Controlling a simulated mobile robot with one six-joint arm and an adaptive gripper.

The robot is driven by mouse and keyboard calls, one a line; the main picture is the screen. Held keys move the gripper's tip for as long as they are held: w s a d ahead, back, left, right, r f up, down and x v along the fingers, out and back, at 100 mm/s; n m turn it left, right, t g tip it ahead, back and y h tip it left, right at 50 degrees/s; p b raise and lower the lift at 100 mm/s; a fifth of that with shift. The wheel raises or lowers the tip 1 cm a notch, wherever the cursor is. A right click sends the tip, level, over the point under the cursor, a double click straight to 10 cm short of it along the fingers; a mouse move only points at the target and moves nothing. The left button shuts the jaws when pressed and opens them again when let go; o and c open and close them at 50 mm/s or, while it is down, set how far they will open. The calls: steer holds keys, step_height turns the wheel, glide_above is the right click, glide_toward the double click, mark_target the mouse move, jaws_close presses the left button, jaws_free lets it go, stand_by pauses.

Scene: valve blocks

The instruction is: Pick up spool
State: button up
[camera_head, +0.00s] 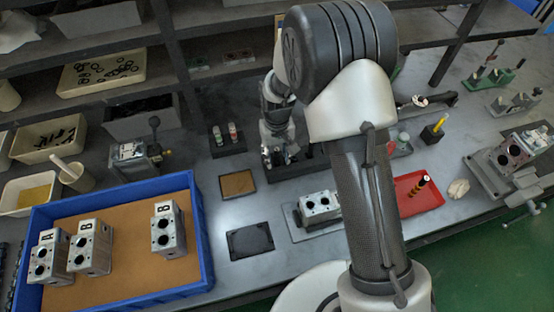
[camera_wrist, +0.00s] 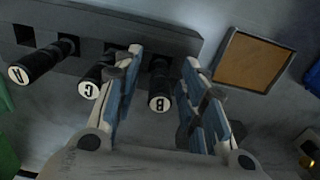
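Black spools stand in a dark rack (camera_wrist: 110,25) at the top of the wrist view. Their pale ends are lettered: spool A (camera_wrist: 35,65), spool C (camera_wrist: 95,78) and spool B (camera_wrist: 160,88). My gripper (camera_wrist: 162,65) is open, with one finger on each side of spool B. The left finger lies between spools C and B and partly overlaps spool C in the picture. A gap shows between the right finger and spool B. In the head view my gripper (camera_head: 278,153) is low over the dark rack (camera_head: 298,167), and the spools are hard to make out there.
A cork-topped square pad (camera_head: 238,184) lies left of the rack and also shows in the wrist view (camera_wrist: 252,60). A blue tray (camera_head: 205,245) holds metal valve blocks. Another block (camera_head: 319,205) and a red tray (camera_head: 415,193) are in front. My arm hides part of the bench.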

jaws_close()
steer(key=shift+r, duration=0.1)
stand_by(0.4)
